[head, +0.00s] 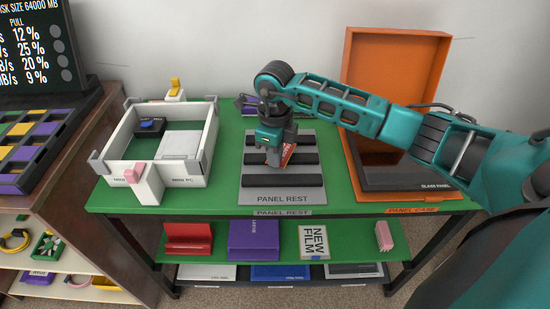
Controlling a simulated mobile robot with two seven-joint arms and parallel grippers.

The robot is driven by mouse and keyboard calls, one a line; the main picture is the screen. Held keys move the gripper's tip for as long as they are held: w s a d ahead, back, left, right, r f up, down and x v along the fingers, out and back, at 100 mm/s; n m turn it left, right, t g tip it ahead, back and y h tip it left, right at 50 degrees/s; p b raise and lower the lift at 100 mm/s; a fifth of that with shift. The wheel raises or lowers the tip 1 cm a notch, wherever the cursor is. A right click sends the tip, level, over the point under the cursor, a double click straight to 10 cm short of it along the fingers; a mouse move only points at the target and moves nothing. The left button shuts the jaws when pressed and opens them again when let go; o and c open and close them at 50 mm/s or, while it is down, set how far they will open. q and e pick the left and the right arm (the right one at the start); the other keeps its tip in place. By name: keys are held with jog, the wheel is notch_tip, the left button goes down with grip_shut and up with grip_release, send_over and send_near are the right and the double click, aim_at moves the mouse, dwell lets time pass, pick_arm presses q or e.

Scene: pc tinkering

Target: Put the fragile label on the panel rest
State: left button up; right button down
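My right gripper (275,145) points down over the panel rest (283,197), a grey plate with several dark bars. It appears shut on a red label with white marks, the fragile label (286,156). The label is tilted at the fingertips, over the middle of the rest. I cannot tell whether its lower edge touches a bar. The gripper hides part of the rest's back half. My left gripper is not in view.
A white mini PC case (205,168) stands left on the green table (226,190). An open orange panel case (396,62) with a dark glass panel (415,176) stands right, under my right arm. A lower shelf holds a red holder (187,239), a purple box (253,240) and a "NEW FILM" pack (314,242).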

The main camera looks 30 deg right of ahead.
jog(key=shift+f, duration=0.5)
